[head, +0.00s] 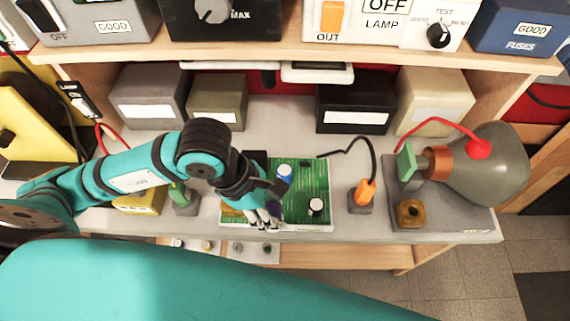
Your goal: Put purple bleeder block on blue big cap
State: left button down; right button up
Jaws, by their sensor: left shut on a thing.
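The green circuit board (300,183) lies on the grey bench. A tall blue cap (285,172) stands upright near the board's top middle. My left gripper (267,214) is over the lower left part of the board, left of and below the blue cap. It is shut on a small dark purple block (274,208), mostly hidden by the fingers. Whether the block touches the board I cannot tell. My right gripper is not in view.
A dark cap with a white top (316,205) stands at the board's lower right. An orange-tipped probe (365,191) stands right of the board. A lamp (480,170) is farther right. Boxes (355,105) line the back under a wooden shelf (300,55).

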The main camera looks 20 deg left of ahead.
pick_arm(q)
jog(key=shift+w+n, duration=0.15)
jog(key=shift+n, duration=0.15)
jog(key=w+a+f, duration=0.1)
jog(key=w, duration=0.4)
jog(key=w+f+p, duration=0.1)
jog(key=w+f, duration=0.1)
jog(key=w, duration=0.3)
jog(key=w+a+f+p, duration=0.1)
jog(key=w, duration=0.4)
jog(key=shift+w+a+f, duration=0.2)
jog(key=shift+a, duration=0.1)
jog(key=shift+w+f, duration=0.1)
jog(key=shift+f, duration=0.25)
jog(key=c, duration=0.9)
grip_release()
jog(key=shift+r, duration=0.15)
